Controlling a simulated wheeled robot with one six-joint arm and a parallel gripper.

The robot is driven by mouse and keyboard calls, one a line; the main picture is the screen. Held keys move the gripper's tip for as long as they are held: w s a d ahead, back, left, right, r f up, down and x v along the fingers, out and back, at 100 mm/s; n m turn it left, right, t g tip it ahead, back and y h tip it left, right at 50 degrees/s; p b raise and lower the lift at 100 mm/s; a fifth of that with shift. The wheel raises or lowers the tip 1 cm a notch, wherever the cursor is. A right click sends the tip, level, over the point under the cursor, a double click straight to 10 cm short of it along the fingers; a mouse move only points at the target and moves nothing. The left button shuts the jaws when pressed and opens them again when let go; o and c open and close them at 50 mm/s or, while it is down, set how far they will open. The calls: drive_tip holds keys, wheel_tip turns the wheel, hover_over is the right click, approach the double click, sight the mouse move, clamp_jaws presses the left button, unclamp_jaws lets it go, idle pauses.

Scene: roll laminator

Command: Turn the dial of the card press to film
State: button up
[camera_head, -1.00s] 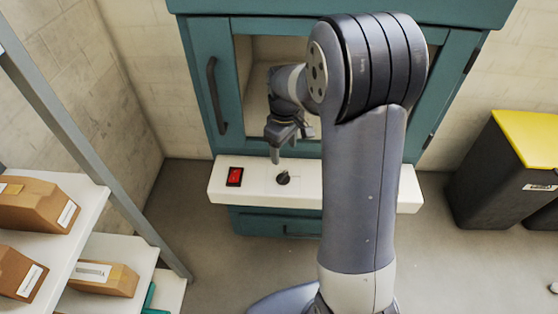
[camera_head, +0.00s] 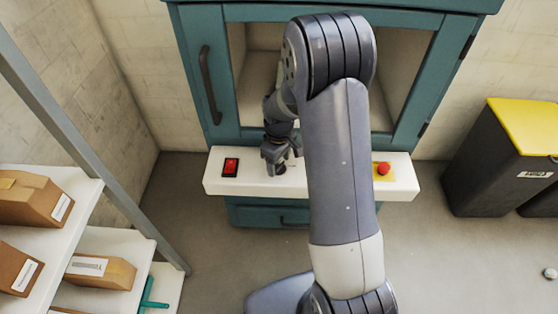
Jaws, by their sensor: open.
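The card press is a teal cabinet (camera_head: 209,30) with a windowed front and a white control shelf (camera_head: 240,186) below it. I cannot tell whether the fingers touch the dial. The dial's markings and setting are too small or hidden to read.
A red emergency button (camera_head: 383,169) on a yellow plate sits at the shelf's right. A rack with cardboard boxes (camera_head: 36,199) stands at left. A dark bin with a yellow lid (camera_head: 525,125) stands at right. The floor between is mostly clear.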

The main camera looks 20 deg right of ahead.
drive_tip(key=c, duration=1)
drive_tip(key=m, duration=0.3)
drive_tip(key=shift+m+b, duration=0.3)
drive_tip(key=shift+m, duration=1.9)
drive_tip(key=o, duration=1)
